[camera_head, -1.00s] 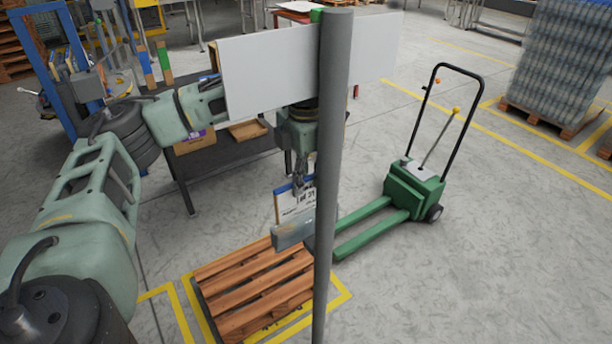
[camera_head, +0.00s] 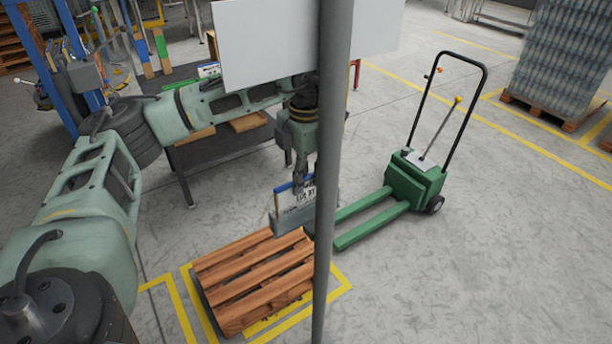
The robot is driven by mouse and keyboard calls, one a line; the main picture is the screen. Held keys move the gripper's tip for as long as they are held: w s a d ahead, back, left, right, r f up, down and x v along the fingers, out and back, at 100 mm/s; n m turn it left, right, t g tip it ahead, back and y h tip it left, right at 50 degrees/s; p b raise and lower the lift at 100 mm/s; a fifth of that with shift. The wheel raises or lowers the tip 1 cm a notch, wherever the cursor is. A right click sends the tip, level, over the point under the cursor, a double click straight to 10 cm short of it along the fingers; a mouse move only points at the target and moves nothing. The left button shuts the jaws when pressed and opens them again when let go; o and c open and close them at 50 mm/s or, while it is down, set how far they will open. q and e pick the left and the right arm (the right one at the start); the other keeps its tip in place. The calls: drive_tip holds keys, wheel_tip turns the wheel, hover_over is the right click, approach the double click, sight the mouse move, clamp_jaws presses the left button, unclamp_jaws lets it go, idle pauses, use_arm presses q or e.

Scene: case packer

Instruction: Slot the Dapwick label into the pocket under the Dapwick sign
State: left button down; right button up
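My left gripper (camera_head: 300,184) points down behind the grey post and looks shut on the top of a label (camera_head: 283,197). The label is a pale card with a blue top edge and dark print too small to read. Its lower part is hidden by a grey pocket (camera_head: 289,223) beside the post; whether it is fully seated I cannot tell. A large blank white panel (camera_head: 265,45) hangs on the post above; no sign name is readable. The post hides the right side of the label and pocket. My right gripper is out of view.
The grey post (camera_head: 331,150) runs through the middle of the view, near my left wrist. A wooden pallet (camera_head: 255,280) lies on the floor below. A green pallet truck (camera_head: 415,180) stands to the right. A dark table (camera_head: 230,150) is behind my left arm.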

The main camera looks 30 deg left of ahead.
use_arm(q)
drive_tip(key=c, duration=1.9)
unclamp_jaws()
drive_tip(key=shift+o, duration=0.2)
drive_tip(key=shift+r, duration=0.2)
wheel_tip(320, 180, up, 12)
drive_tip(key=shift+f, duration=0.15)
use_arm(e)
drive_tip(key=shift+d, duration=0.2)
